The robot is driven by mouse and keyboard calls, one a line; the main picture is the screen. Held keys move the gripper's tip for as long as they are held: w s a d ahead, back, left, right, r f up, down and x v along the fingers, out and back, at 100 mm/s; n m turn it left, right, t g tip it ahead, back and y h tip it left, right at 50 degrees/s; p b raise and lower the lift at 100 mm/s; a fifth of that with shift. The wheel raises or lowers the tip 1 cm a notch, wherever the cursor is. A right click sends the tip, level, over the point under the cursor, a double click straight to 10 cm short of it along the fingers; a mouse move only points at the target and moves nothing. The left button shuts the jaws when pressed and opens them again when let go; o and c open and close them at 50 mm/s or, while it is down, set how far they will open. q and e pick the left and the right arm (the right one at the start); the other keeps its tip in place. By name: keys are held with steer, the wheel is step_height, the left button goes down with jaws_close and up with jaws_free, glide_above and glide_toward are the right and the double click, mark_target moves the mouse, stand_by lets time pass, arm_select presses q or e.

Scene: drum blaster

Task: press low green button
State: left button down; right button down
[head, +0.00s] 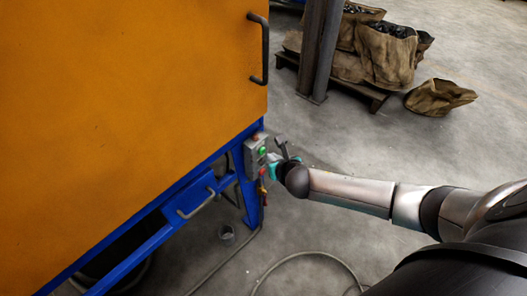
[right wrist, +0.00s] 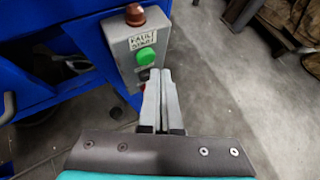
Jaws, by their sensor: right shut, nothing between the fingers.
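The grey control box (head: 251,152) is mounted on the blue frame's corner post. A green button (head: 263,151) sits on its face and also shows in the right wrist view (right wrist: 146,57), below a handwritten label that seems to read "FAULT START". My right gripper (head: 282,147) is shut and empty. In the right wrist view its fingertips (right wrist: 159,73) are in front of the box, just below and right of the green button. I cannot tell whether they touch the box. The fingers hide part of the lower box, where bits of a dark and a red part show. My left gripper is out of view.
The orange machine panel (head: 130,80) with a dark handle (head: 264,48) fills the left. A brown-red lamp (right wrist: 135,15) tops the box. A cable (head: 310,254) lies on the floor. Sacks (head: 390,55) stand on a pallet behind a steel post (head: 319,50). Floor to the right is open.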

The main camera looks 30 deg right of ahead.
steer(key=shift+w, duration=0.1)
stand_by(0.4)
steer(key=shift+w+a, duration=0.2)
steer(key=shift+w, duration=0.1)
steer(key=shift+w+a, duration=0.15)
steer(key=shift+w, duration=0.3)
stand_by(0.7)
steer(key=shift+s+r+p, duration=0.1)
steer(key=shift+p, duration=0.25)
steer(key=shift+s+d+p, duration=0.35)
steer(key=shift+s+p, duration=0.1)
steer(key=shift+s, duration=0.25)
steer(key=shift+s, duration=0.1)
